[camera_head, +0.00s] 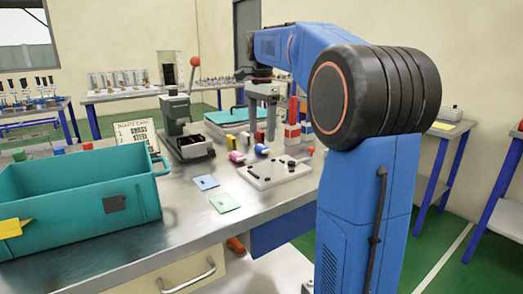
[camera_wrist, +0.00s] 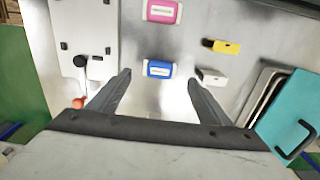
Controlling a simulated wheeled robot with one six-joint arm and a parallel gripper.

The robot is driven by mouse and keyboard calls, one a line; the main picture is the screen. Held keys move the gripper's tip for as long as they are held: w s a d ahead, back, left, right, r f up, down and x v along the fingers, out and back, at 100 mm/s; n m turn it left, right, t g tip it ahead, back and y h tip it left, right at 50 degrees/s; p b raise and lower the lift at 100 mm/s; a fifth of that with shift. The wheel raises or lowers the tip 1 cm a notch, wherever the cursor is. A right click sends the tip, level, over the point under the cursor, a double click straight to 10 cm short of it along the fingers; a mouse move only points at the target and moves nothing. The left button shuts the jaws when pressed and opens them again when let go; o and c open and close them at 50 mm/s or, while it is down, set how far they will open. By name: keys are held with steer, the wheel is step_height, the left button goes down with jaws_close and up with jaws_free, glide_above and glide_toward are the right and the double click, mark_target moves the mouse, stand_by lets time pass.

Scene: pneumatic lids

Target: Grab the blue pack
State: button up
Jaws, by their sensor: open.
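The blue pack (camera_wrist: 159,69) lies on the metal bench top and has a white label on its upper face. In the wrist view it appears between the tips of my gripper (camera_wrist: 160,77), whose two dark fingers are spread apart and hold nothing. The gap in height between fingertips and pack cannot be told from this view. In the head view the small blue pack (camera_head: 261,149) sits near the middle of the bench, and my gripper (camera_head: 261,122) hangs above that area, pointing down.
A pink pack (camera_wrist: 162,11) lies beyond the blue one. A yellow block (camera_wrist: 221,46) and a white block (camera_wrist: 211,76) lie to its right, near a teal case (camera_wrist: 292,112). A white plate with knobs (camera_wrist: 78,32) is at left. A large teal crate (camera_head: 90,205) stands front left.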

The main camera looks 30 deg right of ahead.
mark_target(261, 146)
steer(key=shift+f, duration=2.5)
steer(key=c, duration=1.1)
